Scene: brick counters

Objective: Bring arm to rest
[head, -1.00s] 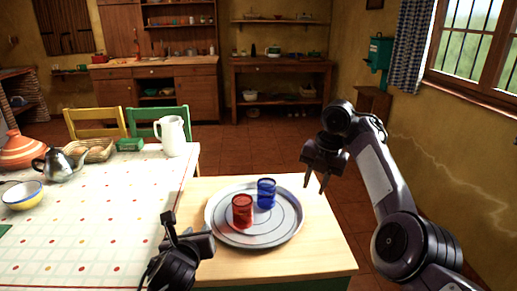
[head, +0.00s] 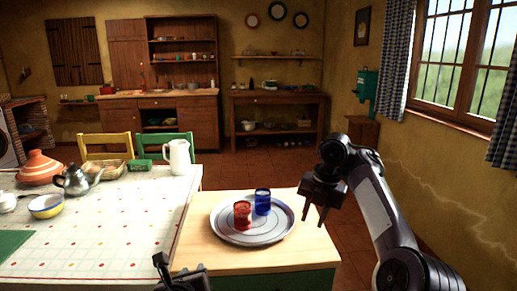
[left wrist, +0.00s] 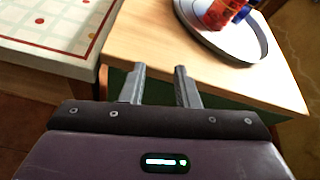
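My right gripper (head: 315,215) hangs over the right edge of the small wooden table, beside the round metal tray (head: 232,236), with its fingers apart and empty. My left gripper (head: 164,268) is low at the bottom of the head view, by the small table's front left corner. In the left wrist view my left gripper (left wrist: 161,85) has its two fingers apart with nothing between them. A red glass (head: 242,214) and a blue glass (head: 263,202) stand side by side on the tray. In the left wrist view the tray (left wrist: 262,35) is cut off at the top.
The small wooden table (head: 306,246) adjoins a larger table with a dotted cloth (head: 120,225) on its left. That holds a white pitcher (head: 177,158), teapot (head: 76,180) and bowl (head: 46,206). The wall and window are at right. Floor lies open behind the small table.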

